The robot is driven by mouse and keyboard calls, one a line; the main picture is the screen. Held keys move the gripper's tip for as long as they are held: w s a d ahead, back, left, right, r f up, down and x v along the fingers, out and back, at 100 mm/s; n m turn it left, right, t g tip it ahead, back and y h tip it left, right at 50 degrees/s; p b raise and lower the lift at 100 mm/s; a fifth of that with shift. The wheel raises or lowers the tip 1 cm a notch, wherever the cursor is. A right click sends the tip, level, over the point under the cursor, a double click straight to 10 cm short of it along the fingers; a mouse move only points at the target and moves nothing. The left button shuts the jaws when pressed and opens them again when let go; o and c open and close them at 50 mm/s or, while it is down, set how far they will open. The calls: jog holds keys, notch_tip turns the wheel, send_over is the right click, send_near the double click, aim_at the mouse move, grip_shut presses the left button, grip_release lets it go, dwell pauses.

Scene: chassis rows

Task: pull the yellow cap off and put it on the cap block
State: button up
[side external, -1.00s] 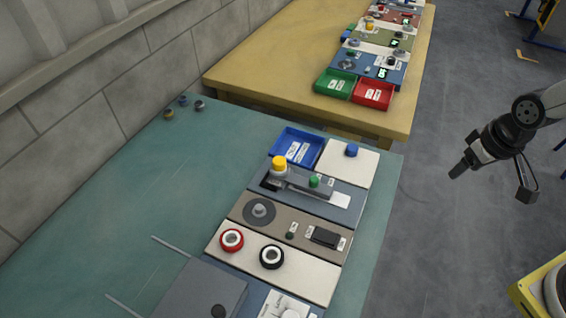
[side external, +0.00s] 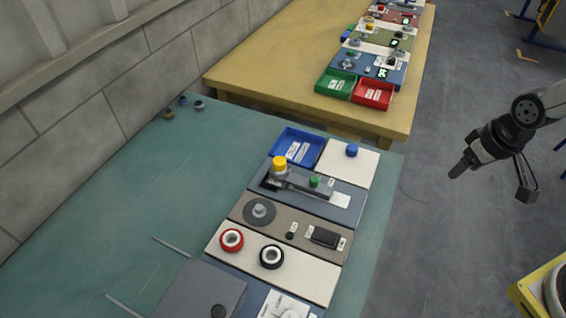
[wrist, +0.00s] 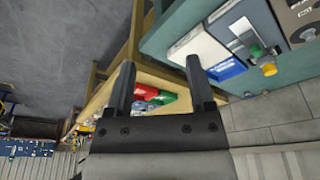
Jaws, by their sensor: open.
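The yellow cap (side external: 279,162) sits upright on a grey fixture on the blue-grey panel (side external: 338,187), at the fixture's left end. It also shows in the wrist view (wrist: 269,69), near the right side. A green knob (side external: 314,181) is at the fixture's other end. A white block (side external: 365,163) with a blue cap (side external: 352,149) on top stands behind that panel; I cannot tell if it is the cap block. My gripper (side external: 494,180) is open and empty, off to the right of the teal table, well apart from the cap. Its two fingers (wrist: 159,66) show in the wrist view.
A blue tray (side external: 310,135) stands behind the yellow cap. Nearer panels hold a grey disc (side external: 259,211), a red ring (side external: 231,239) and a black ring (side external: 271,256). A wooden table (side external: 260,60) with green and red trays is behind. The teal table's left side is mostly clear.

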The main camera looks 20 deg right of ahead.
jog(key=shift+o, duration=1.1)
jog(key=w+a+n+g, duration=0.1)
jog(key=w+a+n, duration=0.1)
jog(key=w+a, duration=0.45)
jog(key=w+a+n, duration=0.2)
jog(key=w+a, duration=0.2)
jog(key=w, duration=0.6)
jog(key=w+a+f+n, duration=0.1)
jog(key=w+a, duration=0.1)
jog(key=a, duration=0.4)
jog(key=w+a+f+n+g, duration=0.1)
jog(key=w+a+n, duration=0.1)
jog(key=a, duration=0.4)
jog(key=w+a+f+n, duration=0.1)
jog(key=w+a+n, duration=0.1)
jog(key=w+a, duration=0.2)
jog(key=shift+w+a+f+g, duration=0.1)
jog(key=shift+a+f+g, duration=0.05)
jog(key=shift+a, duration=0.6)
jog(key=shift+w+a+f+g, duration=0.1)
jog(key=shift+a+g, duration=0.05)
jog(key=shift+a, duration=0.55)
